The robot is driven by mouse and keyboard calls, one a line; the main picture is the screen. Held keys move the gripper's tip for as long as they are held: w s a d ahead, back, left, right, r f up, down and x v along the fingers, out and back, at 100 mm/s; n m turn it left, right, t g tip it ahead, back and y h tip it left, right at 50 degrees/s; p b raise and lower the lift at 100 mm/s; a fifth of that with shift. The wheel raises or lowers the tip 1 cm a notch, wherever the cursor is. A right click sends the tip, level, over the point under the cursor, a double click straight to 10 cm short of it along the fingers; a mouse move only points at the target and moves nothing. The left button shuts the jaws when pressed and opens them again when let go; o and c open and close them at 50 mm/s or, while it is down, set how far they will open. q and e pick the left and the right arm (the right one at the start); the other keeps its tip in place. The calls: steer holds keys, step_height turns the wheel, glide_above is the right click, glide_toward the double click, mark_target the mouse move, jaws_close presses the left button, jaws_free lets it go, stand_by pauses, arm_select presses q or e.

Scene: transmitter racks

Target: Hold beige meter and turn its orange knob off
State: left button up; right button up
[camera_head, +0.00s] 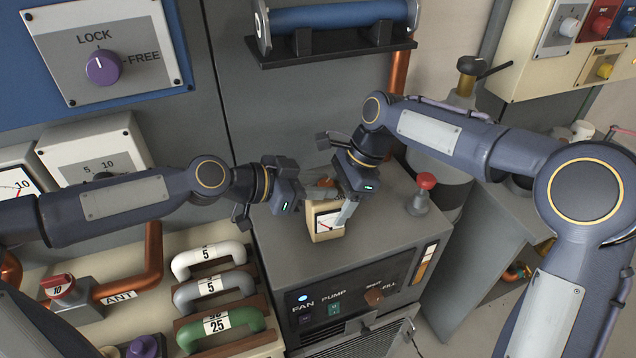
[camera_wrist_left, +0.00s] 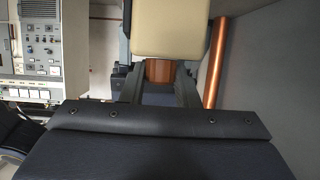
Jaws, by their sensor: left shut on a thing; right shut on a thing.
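The beige meter (camera_head: 312,225), a small box with a white dial, is on the grey cabinet's top, its dial facing the front. My right gripper (camera_head: 342,210) is shut on it from above, with a finger along its right side. My left gripper (camera_head: 316,187) is shut at the meter's upper back. In the left wrist view the meter's beige body (camera_wrist_left: 172,27) fills the top middle, and the orange knob (camera_wrist_left: 160,72) sits between my left fingers. The knob is mostly hidden in the head view, and its setting cannot be read.
The grey cabinet (camera_head: 385,235) has a red-topped post (camera_head: 424,188) to the right of the meter. A copper pipe (camera_head: 398,78) runs up behind. Several handled blocks (camera_head: 212,258) stand at lower left. The cabinet top between meter and post is clear.

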arm_select(q)
steer(key=shift+s+d+n+t+y, duration=0.15)
steer(key=shift+n+t+y, duration=0.2)
steer(key=shift+n+t, duration=0.25)
steer(key=shift+s+d+n+t+y, duration=0.1)
steer(key=shift+n+t+y, duration=0.25)
steer(key=shift+n+t, duration=0.2)
steer(key=shift+s+d+f+n+t+y, duration=0.1)
steer(key=shift+s+f+n+t+y, duration=0.05)
steer(key=shift+n+t+y, duration=0.4)
steer(key=shift+s+d+f+n+t+y, duration=0.1)
steer(key=shift+n+t+y, duration=0.25)
steer(key=shift+n+t, duration=0.25)
steer(key=shift+n+t+y, duration=0.4)
steer(key=shift+n+y, duration=0.1)
steer(key=shift+a+r, duration=0.1)
steer(key=shift+a, duration=0.05)
steer(key=o, duration=1)
steer(key=shift+w+r, duration=0.1)
steer(key=shift+w, duration=0.05)
steer(key=shift+a, duration=0.1)
